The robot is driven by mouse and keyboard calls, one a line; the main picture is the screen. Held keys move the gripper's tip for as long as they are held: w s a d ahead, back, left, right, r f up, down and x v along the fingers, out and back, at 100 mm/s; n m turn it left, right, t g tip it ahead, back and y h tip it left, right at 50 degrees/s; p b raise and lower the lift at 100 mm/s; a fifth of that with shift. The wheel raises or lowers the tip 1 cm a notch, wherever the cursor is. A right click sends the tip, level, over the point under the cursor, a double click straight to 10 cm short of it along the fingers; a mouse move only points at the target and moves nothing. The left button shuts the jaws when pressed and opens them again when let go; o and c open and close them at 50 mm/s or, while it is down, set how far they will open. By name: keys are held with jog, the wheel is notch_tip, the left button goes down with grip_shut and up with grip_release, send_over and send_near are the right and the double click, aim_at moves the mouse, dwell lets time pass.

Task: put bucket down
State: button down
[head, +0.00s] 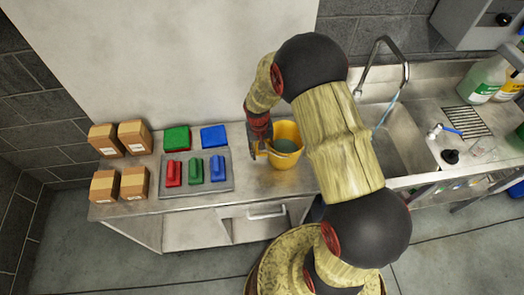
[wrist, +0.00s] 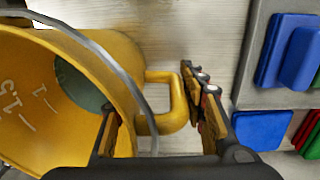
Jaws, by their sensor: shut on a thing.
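The yellow bucket (head: 292,178) is over the steel counter beside the sink, with some greenish liquid visible inside. It appears upright in the head view; I cannot tell whether its base touches the counter. My gripper (head: 259,150) is at the bucket's left side. In the wrist view, my gripper (wrist: 155,98) has its fingers on either side of the bucket's side handle (wrist: 162,122) and is shut on it. The bucket (wrist: 75,155) fills the left of that view, and a thin grey wire bail curves across it. The bucket's underside is hidden.
A grey tray (head: 226,186) with red, green and blue blocks lies to the left. Green (head: 177,138) and blue (head: 213,136) pads lie behind it, with cardboard boxes (head: 105,184) farther left. The sink (head: 405,140) is on the right. A little bare counter shows around the bucket.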

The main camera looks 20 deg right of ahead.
jog(key=c, duration=1.1)
grip_release()
jog(key=r, duration=1.1)
jog(key=shift+a+r+p, duration=0.3)
jog(key=shift+r+p, duration=0.05)
jog(key=s+a+r+t, duration=0.2)
jog(key=s+r, duration=0.1)
jog(key=r, duration=0.9)
jog(key=s+a+r+n+t, duration=0.1)
jog(key=s+r, duration=0.3)
jog(key=s, duration=0.2)
jog(key=s+a+r+n+t, duration=0.1)
jog(key=s+r, duration=0.4)
jog(key=s, duration=0.2)
jog(key=s+a+r+n+t, duration=0.1)
jog(key=s+r, duration=0.4)
jog(key=s, duration=0.1)
jog(key=shift+s+r+t+y, duration=0.25)
jog(key=shift+s+t+y, duration=0.05)
jog(key=shift+t, duration=0.1)
